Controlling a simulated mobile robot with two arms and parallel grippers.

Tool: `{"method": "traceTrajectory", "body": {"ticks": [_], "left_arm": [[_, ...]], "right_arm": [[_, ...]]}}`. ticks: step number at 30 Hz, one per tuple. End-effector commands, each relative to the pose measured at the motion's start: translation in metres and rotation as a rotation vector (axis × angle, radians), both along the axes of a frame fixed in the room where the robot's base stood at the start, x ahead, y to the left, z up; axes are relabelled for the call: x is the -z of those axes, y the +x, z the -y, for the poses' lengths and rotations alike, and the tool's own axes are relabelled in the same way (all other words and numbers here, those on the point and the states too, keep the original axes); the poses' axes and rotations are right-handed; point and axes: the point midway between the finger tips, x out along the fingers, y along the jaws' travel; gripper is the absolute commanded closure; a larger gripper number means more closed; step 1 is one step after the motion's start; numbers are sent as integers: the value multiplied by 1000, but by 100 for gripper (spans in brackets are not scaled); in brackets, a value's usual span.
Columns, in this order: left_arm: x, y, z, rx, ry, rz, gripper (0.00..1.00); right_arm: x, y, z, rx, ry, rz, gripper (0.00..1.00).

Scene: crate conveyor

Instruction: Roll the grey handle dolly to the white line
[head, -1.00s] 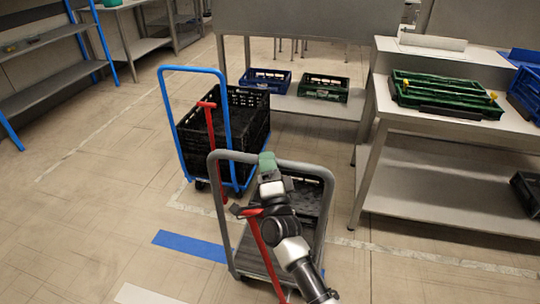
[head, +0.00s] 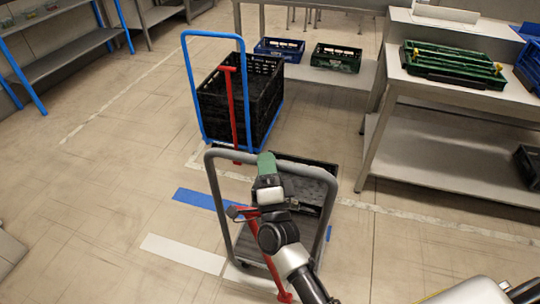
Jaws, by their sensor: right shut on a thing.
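The grey handle dolly (head: 211,190) stands on the floor in the middle of the head view, with a black crate (head: 322,175) towards its far end. My right gripper (head: 266,165) is shut on the top bar of its grey handle. The white line (head: 183,252) lies on the floor left of the dolly and runs to the dolly's near left end, where the dolly and a red bar hide part of it. My left gripper is out of view.
A blue-handled dolly (head: 187,85) with a black crate (head: 265,95) stands beyond. A blue floor strip (head: 194,198) lies past the white line. A steel table (head: 470,105) with green crates is at right.

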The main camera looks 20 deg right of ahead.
Motion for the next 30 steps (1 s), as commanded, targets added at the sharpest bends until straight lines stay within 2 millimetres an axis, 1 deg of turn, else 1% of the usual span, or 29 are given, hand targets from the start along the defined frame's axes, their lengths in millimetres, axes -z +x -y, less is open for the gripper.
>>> {"method": "traceTrajectory", "body": {"ticks": [12,13,17,26,30], "left_arm": [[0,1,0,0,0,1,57],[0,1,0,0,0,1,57],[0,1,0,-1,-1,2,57],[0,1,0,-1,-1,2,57],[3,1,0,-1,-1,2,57]], "right_arm": [[1,-1,-1,0,0,0,100],[1,-1,-1,0,0,0,69],[0,-1,-1,0,0,0,49],[1,-3,-1,0,0,0,48],[10,-14,-2,-1,-1,-4,48]]}}
